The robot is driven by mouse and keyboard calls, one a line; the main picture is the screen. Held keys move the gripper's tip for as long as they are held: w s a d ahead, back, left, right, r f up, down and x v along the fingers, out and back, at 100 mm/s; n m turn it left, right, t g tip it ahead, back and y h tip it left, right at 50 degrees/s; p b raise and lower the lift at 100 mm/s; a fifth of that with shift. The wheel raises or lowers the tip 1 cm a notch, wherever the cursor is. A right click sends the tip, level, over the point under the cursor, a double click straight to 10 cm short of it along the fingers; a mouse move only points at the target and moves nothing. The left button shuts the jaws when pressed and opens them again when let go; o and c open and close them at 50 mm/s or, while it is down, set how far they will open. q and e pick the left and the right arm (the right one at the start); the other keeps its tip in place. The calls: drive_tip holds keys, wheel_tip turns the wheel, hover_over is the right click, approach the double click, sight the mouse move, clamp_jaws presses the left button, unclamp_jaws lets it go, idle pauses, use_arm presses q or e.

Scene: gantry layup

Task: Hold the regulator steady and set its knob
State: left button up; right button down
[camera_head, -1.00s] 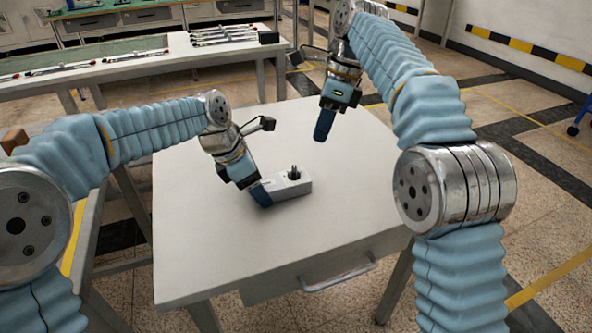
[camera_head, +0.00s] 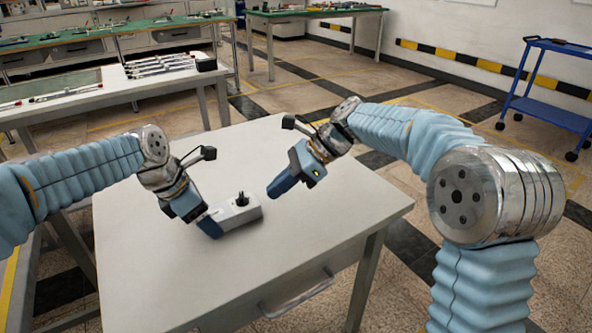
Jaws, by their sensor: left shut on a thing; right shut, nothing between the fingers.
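The regulator (camera_head: 240,213) is a small light-grey block lying on the white table (camera_head: 180,275). Its dark knob (camera_head: 242,198) stands upright on top. My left gripper (camera_head: 211,224) is shut on the left end of the regulator, and its fingers hide that end. My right gripper (camera_head: 275,192) is shut and empty. Its fingertips are a short way to the right of the knob, apart from it, and the arm leans in from the right.
A table drawer with a handle (camera_head: 300,297) faces the front. A second bench (camera_head: 110,92) with rods on it stands behind at the left. A blue cart (camera_head: 548,112) is at the far right. The table's right part is clear.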

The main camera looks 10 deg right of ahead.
sight(245, 201)
drive_tip(key=shift+w+a+f, duration=0.1)
drive_tip(key=shift+a, duration=1.05)
drive_tip(key=shift+w+a+f, duration=0.1)
drive_tip(key=shift+a, duration=1)
